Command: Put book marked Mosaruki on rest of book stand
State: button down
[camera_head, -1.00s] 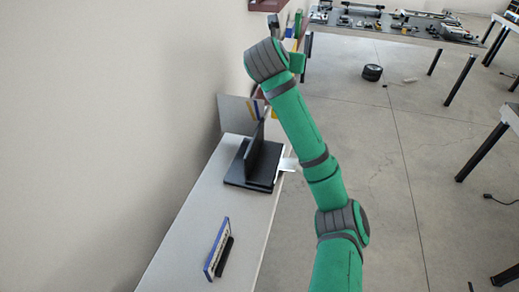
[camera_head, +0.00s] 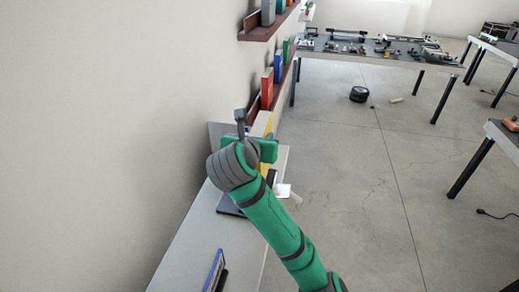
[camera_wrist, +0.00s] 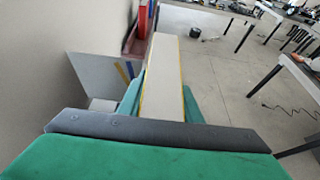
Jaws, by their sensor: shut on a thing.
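My gripper (camera_head: 264,150) is shut on a book with yellow covers (camera_head: 262,124). In the wrist view the book (camera_wrist: 162,75) stands between the two green fingers, its pale page edge toward the camera and thin yellow cover edges at the sides. Its marking cannot be read from here. The black book stand (camera_head: 228,206) is on the narrow white table, mostly hidden behind my arm; only part of its dark base shows. My gripper and the book appear above and beyond it in the head view. The stand's rest is hidden.
A blue book (camera_head: 213,270) stands near the front of the white table (camera_head: 190,246), beside a black piece. Wall shelves (camera_head: 268,33) with several coloured books run along the left wall. A grey panel (camera_wrist: 95,72) is left of the held book. Open floor lies to the right.

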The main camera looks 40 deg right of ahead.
jog(key=shift+s+a+f, duration=0.1)
jog(key=shift+a+f, duration=0.05)
jog(key=shift+f, duration=0.75)
jog(key=shift+s+a+f, duration=0.1)
jog(key=shift+f, duration=0.95)
jog(key=c, duration=1.3)
grip_release()
jog(key=shift+f, duration=0.1)
jog(key=shift+w+a, duration=0.1)
